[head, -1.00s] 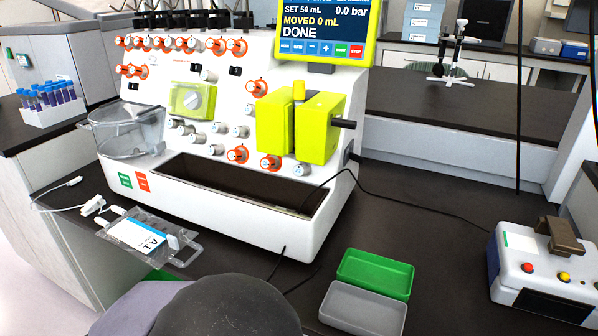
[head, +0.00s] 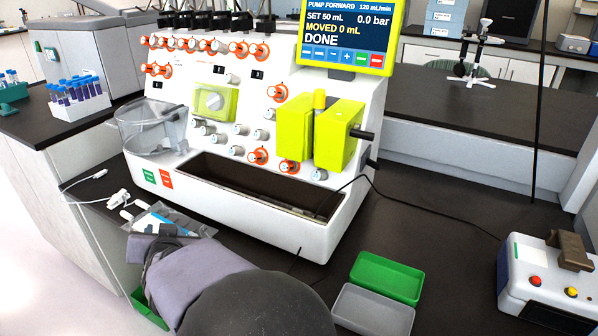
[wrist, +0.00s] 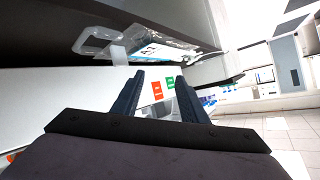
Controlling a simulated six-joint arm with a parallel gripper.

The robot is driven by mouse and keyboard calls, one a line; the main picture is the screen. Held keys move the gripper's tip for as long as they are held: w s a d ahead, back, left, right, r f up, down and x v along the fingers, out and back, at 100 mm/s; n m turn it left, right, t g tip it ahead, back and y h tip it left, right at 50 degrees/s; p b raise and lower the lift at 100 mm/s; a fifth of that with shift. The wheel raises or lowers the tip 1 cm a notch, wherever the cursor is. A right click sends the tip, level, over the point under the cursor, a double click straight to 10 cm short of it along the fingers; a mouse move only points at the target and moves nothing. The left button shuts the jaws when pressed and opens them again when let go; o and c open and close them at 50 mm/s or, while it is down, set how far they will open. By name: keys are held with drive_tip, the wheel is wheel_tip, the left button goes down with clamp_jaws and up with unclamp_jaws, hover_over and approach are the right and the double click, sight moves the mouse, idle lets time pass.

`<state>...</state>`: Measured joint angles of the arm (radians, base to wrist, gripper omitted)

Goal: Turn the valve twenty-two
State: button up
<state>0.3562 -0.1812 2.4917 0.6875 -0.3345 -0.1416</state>
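The white cell processor (head: 250,206) carries rows of round valve knobs on its sloping front. Some have orange surrounds, such as a knob (head: 277,92) right of centre, and others are plain grey, such as a knob (head: 235,151) lower down. The valve numbers are too small to read, so I cannot tell which is twenty-two. My gripper (wrist: 159,76) is open and empty in the wrist view, its two dark fingers apart. In the head view my arm covers the lower left, below the processor's front left corner, and the fingertips cannot be made out. No valve is touched.
A bag with a label (wrist: 152,52) lies close to my gripper. A yellow-green pump (head: 338,135) juts from the panel, and a clear bowl (head: 150,128) from its left. Green (head: 387,277) and grey (head: 372,311) trays lie in front. A cable crosses the bench.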

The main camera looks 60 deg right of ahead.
drive_tip(key=s+d+r+m+g+h+p, duration=0.1)
drive_tip(key=s+d+r+m+g+h, duration=0.1)
drive_tip(key=s+d+r+m+h, duration=0.55)
drive_tip(key=m+g+h+b, duration=0.2)
drive_tip(key=g+h+b, duration=0.25)
drive_tip(key=g, duration=0.55)
approach(315, 177)
drive_tip(key=shift+s+d+r+n+y, duration=0.25)
drive_tip(key=shift+d+r+y, duration=0.1)
drive_tip(key=shift+r+y, duration=0.15)
drive_tip(key=d+p, duration=0.2)
drive_tip(key=d, duration=0.4)
drive_tip(key=shift+s+f, duration=0.1)
drive_tip(key=shift+s, duration=0.05)
drive_tip(key=shift+d, duration=0.7)
clamp_jaws()
